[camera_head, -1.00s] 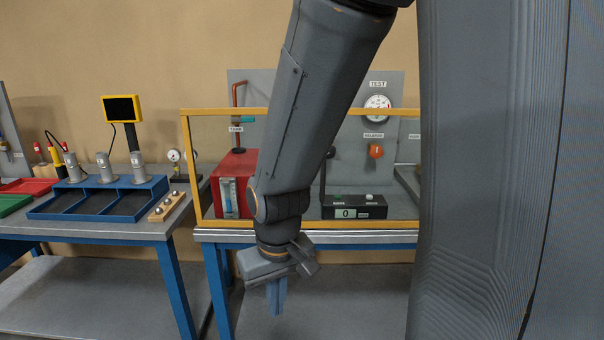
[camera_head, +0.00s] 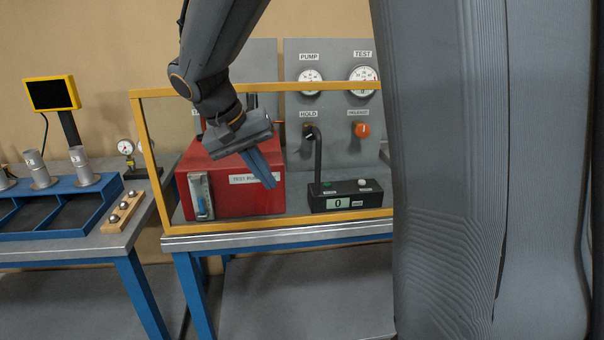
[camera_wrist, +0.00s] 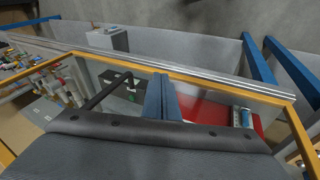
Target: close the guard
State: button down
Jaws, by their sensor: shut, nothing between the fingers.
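The guard (camera_head: 143,135) is a yellow frame around a see-through panel. It stands along the front of the bench, before the red test pump unit (camera_head: 265,200). Its right end is hidden behind my grey column. My gripper (camera_head: 270,180) is shut and empty, with its blue fingers pointing down and right, overlapping the pump unit inside the frame outline. I cannot tell whether it touches the panel. In the wrist view the shut fingers (camera_wrist: 160,80) end close to a yellow bar of the guard (camera_wrist: 215,80).
A back panel (camera_head: 335,65) carries gauges, a black HOLD knob and an orange RELEASE knob (camera_head: 362,131). A black box with a display (camera_head: 345,197) sits right of the pump unit. On the left bench are a blue tray (camera_head: 60,218) and a wooden ball holder (camera_head: 122,212).

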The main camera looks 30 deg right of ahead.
aim_at(286, 168)
jog(key=w+d+r+m+h, duration=0.1)
jog(key=w+r+m+h, duration=0.1)
jog(key=w+r, duration=0.3)
jog(key=shift+m, duration=0.3)
jog(key=p+x, duration=0.1)
jog(key=x, duration=0.2)
jog(key=s+x, duration=0.1)
jog(key=x, duration=0.1)
jog(key=d+p+x, duration=0.1)
jog(key=x, duration=0.2)
jog(key=shift+s+d+p, duration=0.1)
jog(key=shift+s+p, duration=0.05)
jog(key=shift+p, duration=0.2)
jog(key=d+p, duration=0.1)
jog(key=s+d, duration=0.1)
jog(key=shift+s+d+p, duration=0.3)
jog(key=shift+d+p, duration=0.05)
jog(key=shift+s+d+f, duration=0.15)
jog(key=shift+d, duration=0.25)
